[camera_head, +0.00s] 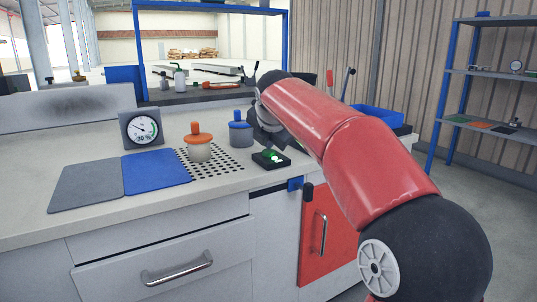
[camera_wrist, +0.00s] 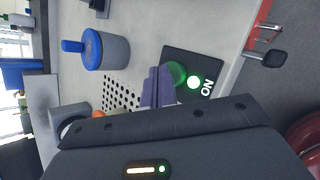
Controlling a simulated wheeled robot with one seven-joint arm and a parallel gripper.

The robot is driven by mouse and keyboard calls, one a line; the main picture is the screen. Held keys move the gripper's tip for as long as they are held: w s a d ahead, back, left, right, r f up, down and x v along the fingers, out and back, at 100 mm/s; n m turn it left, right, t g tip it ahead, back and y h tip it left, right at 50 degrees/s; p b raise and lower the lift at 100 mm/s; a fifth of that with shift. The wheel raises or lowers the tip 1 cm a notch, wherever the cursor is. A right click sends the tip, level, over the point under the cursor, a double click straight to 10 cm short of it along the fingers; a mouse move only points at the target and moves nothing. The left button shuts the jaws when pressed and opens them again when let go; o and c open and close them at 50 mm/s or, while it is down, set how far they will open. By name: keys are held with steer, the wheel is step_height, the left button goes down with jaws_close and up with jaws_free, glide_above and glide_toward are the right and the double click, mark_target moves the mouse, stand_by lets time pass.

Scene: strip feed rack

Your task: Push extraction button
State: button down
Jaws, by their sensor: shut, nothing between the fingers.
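The extraction button is a green round button (camera_wrist: 176,73) on a small black switch box (camera_head: 271,160) at the right of the perforated plate on the worktop. In the wrist view the black plate (camera_wrist: 207,60) carries a lit greenish-white lamp (camera_wrist: 194,83) beside the button and the word ON. My gripper (camera_wrist: 157,84) is shut and empty, its fingertips beside the green button in the picture. Whether they touch it cannot be told. In the head view my arm hides much of the gripper, which is just above the switch box.
A dial gauge (camera_head: 142,129) stands behind grey and blue mats. A red cabinet door (camera_head: 327,236) is below the counter's front edge.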

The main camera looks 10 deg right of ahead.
mark_target(269, 152)
steer(key=shift+f, duration=0.25)
steer(key=shift+r, duration=0.1)
steer(key=shift+r+p, duration=0.9)
steer(key=shift+p, duration=0.05)
steer(key=shift+r, duration=0.1)
step_height(269, 152, up, 6)
steer(key=p, duration=0.6)
